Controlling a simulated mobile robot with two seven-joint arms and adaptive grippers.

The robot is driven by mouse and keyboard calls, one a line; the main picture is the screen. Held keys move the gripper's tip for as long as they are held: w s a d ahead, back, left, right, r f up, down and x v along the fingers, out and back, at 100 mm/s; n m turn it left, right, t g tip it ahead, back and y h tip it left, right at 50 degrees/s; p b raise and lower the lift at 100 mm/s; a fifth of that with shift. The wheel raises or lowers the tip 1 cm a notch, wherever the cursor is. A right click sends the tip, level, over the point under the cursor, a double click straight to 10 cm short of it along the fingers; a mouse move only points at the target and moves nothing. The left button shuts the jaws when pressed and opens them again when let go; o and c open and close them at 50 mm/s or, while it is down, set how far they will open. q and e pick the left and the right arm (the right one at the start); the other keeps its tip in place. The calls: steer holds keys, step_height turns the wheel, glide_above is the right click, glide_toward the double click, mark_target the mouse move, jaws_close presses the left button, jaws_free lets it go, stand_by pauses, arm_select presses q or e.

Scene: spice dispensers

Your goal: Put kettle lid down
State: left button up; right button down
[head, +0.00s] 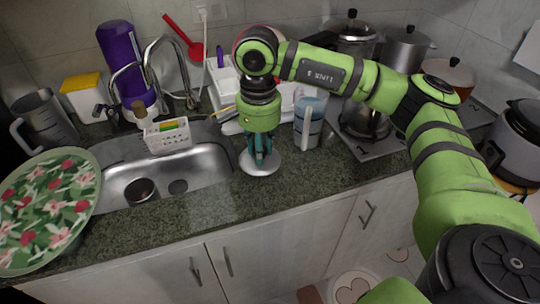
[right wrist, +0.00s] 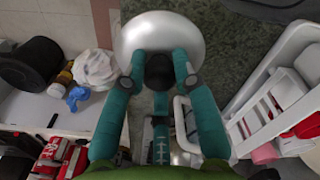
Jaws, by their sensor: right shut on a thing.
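The kettle lid (head: 259,164) is a shiny silver disc with a dark knob. It is at the counter between the sink and the white-handled jug, roughly level. I cannot tell whether it touches the counter. My right gripper (head: 261,155) points down and is shut on the lid's knob. In the right wrist view, the lid (right wrist: 150,30) shows beyond my teal fingers (right wrist: 158,66), which close on the black knob from both sides. A glass-and-metal pot (head: 365,122), possibly the kettle, stands on the hob, partly behind my arm. My left gripper is not in view.
The sink (head: 115,152) is just left of the lid, with a small dark cup (head: 141,190) inside. The jug (head: 308,124) stands close on the right, a white dish rack (head: 222,82) behind. The counter (head: 235,205) in front is bare.

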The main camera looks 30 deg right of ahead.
mark_target(274, 150)
steer(key=w+d+m, duration=0.3)
steer(key=d+m, duration=0.3)
steer(key=m, duration=0.2)
step_height(274, 150, down, 6)
steer(key=shift+a+f+p, duration=0.15)
steer(key=shift+p, duration=1.1)
step_height(274, 150, down, 3)
steer(key=shift+f+p, duration=0.1)
steer(key=shift+p, duration=0.4)
steer(key=shift+f, duration=0.2)
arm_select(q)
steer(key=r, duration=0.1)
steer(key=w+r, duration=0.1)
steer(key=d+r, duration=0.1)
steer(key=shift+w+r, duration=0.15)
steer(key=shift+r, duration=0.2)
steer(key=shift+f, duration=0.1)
